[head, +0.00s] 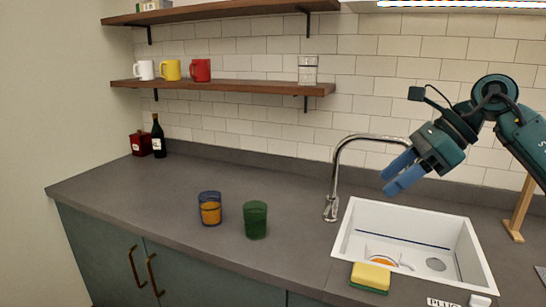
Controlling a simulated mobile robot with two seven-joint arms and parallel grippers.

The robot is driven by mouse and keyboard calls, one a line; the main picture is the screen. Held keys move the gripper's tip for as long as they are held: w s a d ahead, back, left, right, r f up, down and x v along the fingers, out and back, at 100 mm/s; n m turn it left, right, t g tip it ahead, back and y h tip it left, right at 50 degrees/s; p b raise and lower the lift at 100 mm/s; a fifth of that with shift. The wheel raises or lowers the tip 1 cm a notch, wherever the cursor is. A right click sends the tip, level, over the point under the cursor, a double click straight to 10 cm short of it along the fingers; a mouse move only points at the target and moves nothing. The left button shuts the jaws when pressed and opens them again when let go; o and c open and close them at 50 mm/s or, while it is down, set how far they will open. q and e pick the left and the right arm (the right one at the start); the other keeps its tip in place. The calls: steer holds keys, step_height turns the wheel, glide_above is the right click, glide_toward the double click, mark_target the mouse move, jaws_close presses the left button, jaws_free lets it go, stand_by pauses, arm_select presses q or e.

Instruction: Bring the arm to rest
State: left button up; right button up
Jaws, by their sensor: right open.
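My right arm comes in from the right edge in the head view. Its teal right gripper (391,181) has blue fingers that point left and slightly down. The fingers are apart with nothing between them. The gripper is in the air in front of the tiled wall, above the white sink (345,240) and to the right of the faucet (334,190). It appears clear of both. My left gripper does not show.
A glass with orange contents (210,209) and a green cup (255,220) stand on the grey counter (130,195). A yellow sponge (371,275) lies at the sink's front edge. The counter's left part is mostly free.

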steer(key=s+a+f+m+t+y, duration=0.3)
steer(key=a+f+m+y, duration=0.3)
steer(key=a+m, duration=0.2)
steer(key=s+a+f+m+t+y, duration=0.2)
steer(key=a+f+m+y, duration=0.4)
steer(key=a+m+y, duration=0.15)
steer(key=s+d+f+m+t+h, duration=0.2)
steer(key=f+m+t+h, duration=0.4)
steer(key=m, duration=0.5)
steer(key=s+d+f+m+t+h, duration=0.1)
steer(key=d+f+m+t+h, duration=0.25)
steer(key=f+m+h, duration=0.45)
steer(key=s+d+f+m+g+h, duration=0.1)
steer(key=s+f+m+g+h, duration=0.1)
steer(key=s+f+m, duration=0.4)
steer(key=s+d+f+m+g+h, duration=0.2)
steer(key=s+f+m+g, duration=0.2)
steer(key=s+f+m, duration=0.3)
steer(key=s+f, duration=0.3)
steer(key=f, duration=0.2)
